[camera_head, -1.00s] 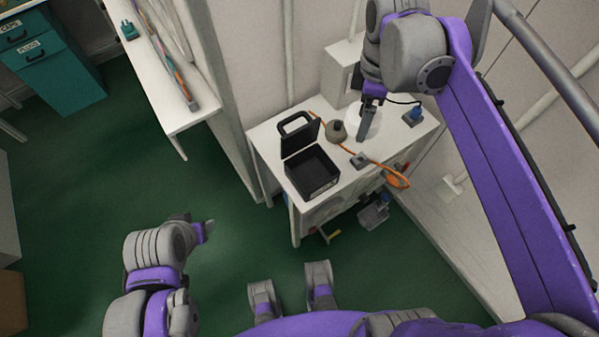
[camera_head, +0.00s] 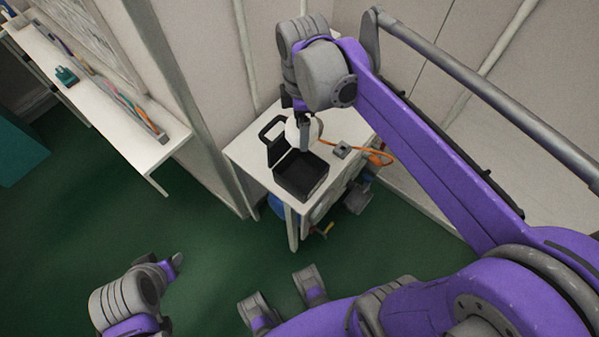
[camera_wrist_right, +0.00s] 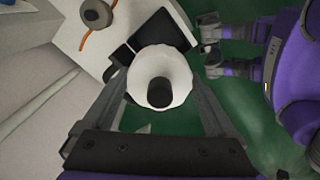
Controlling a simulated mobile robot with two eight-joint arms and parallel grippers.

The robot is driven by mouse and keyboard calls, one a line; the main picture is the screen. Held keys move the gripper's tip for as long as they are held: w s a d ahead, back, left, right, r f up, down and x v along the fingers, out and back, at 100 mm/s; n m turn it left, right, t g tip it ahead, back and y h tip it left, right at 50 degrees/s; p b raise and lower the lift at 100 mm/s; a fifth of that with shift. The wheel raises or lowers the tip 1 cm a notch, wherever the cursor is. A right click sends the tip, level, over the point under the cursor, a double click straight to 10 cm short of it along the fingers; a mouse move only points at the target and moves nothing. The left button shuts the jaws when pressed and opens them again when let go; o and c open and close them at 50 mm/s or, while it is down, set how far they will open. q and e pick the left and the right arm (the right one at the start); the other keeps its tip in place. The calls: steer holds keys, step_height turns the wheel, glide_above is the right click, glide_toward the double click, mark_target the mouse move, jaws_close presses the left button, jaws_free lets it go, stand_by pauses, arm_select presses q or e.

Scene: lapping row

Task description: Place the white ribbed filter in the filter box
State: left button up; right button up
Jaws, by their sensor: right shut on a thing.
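The white ribbed filter (camera_wrist_right: 174,62) is between the two fingers of my right gripper (camera_wrist_right: 160,88) in the right wrist view, its dark round centre facing the camera. In the head view, the filter (camera_head: 291,129) shows pale on both sides of my right gripper (camera_head: 304,138), which partly hides it. The filter box (camera_head: 301,181) is black, stands on the white table with its lid raised, and looks empty in the part I see. My right gripper is shut on the filter, close to the box's back edge. My left gripper (camera_head: 176,262) is low over the floor, its opening unclear.
A second bench (camera_head: 110,128) holds a teal item (camera_head: 66,76). Green floor is free in front.

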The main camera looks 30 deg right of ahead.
steer(key=b, duration=0.3)
glide_above(301, 178)
step_height(301, 178, down, 19)
steer(key=shift+r, duration=0.2)
steer(key=shift+f, duration=1.7)
steer(key=shift+f+b, duration=0.2)
steer(key=shift+b, duration=0.15)
steer(key=o, duration=1)
steer(key=shift+r, duration=0.1)
